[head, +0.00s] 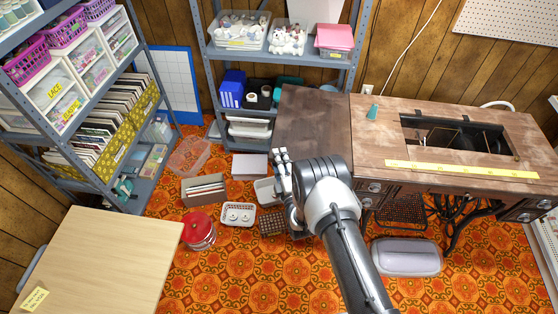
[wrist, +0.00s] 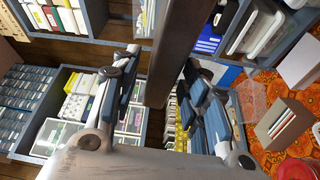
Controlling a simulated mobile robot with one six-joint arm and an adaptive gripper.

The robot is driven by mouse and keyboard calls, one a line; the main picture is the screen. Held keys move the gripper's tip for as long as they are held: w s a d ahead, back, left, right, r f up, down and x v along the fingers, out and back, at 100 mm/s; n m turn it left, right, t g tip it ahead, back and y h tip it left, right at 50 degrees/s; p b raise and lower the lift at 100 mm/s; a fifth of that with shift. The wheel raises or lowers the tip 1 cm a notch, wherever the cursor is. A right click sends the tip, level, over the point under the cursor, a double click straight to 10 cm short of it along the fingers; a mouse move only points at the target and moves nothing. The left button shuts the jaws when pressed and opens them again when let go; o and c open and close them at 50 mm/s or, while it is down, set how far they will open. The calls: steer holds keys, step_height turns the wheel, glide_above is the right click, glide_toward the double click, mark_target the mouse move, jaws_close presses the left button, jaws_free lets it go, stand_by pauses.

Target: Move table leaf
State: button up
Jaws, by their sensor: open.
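The table leaf (head: 312,120) is a dark brown wooden panel. It extends from the left end of the sewing table (head: 375,142) and looks about level with its top. My gripper (head: 281,160) is at the leaf's front left corner, with its jaws open. In the wrist view, a brown board that looks like the leaf (wrist: 186,40) shows edge-on. It runs down from the top between the two spread fingers of my gripper (wrist: 160,75). I cannot tell whether either finger touches it. My arm hides part of the leaf's front edge.
A teal piece (head: 373,112) and a yellow ruler (head: 455,170) lie on the tabletop. Shelves (head: 283,58) stand behind the leaf. Boxes, baskets and a red-lidded jar (head: 199,230) sit on the floor to the left. A pale table (head: 100,260) stands at front left.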

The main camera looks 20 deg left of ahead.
steer(key=shift+w+a, duration=0.35)
steer(key=shift+w, duration=0.15)
steer(key=shift+c, duration=0.5)
jaws_close()
